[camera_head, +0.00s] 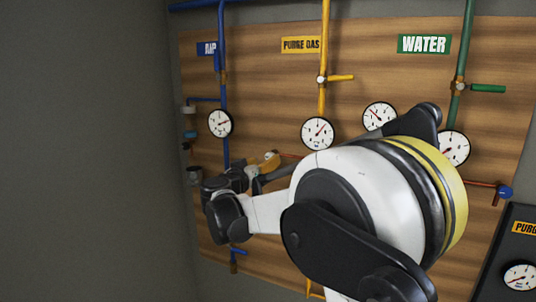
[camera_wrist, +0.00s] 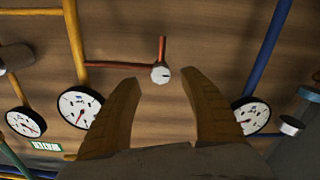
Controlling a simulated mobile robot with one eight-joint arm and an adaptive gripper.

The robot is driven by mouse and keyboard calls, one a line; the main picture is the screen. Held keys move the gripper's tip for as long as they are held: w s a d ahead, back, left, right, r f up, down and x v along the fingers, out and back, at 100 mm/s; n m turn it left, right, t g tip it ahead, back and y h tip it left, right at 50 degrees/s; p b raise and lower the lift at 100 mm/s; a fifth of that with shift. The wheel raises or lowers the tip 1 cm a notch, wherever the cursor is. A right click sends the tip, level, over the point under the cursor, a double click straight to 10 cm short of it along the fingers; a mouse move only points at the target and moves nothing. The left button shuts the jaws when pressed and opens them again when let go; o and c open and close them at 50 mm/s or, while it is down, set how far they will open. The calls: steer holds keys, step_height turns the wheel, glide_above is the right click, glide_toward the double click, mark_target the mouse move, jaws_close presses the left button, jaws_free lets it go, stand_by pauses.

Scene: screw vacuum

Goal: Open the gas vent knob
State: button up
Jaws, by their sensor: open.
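A small round silver knob (camera_wrist: 161,74) sits on a thin copper-red pipe in the wrist view, with a short upright pipe stub beside it. I see no label on it, so I cannot tell for sure that it is the gas vent knob. My gripper (camera_wrist: 160,80) is open, with its two tan fingers spread on either side of the knob in this view. The gap in depth is hard to judge, and no contact shows. In the head view my gripper (camera_head: 266,162) is in front of the board's left-middle, and my arm hides much of what lies behind.
A wooden board (camera_head: 270,75) carries a blue air pipe (camera_head: 222,60), a yellow purge gas pipe (camera_head: 324,45) and a green water pipe (camera_head: 465,45). Several dial gauges, such as one near the yellow pipe (camera_head: 317,133), stand out close by. A dark panel (camera_head: 512,245) is at lower right.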

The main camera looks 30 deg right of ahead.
mark_target(269, 157)
steer(key=shift+p+x, duration=0.3)
steer(key=shift+x, duration=2.1)
steer(key=shift+a, duration=0.1)
jaws_close()
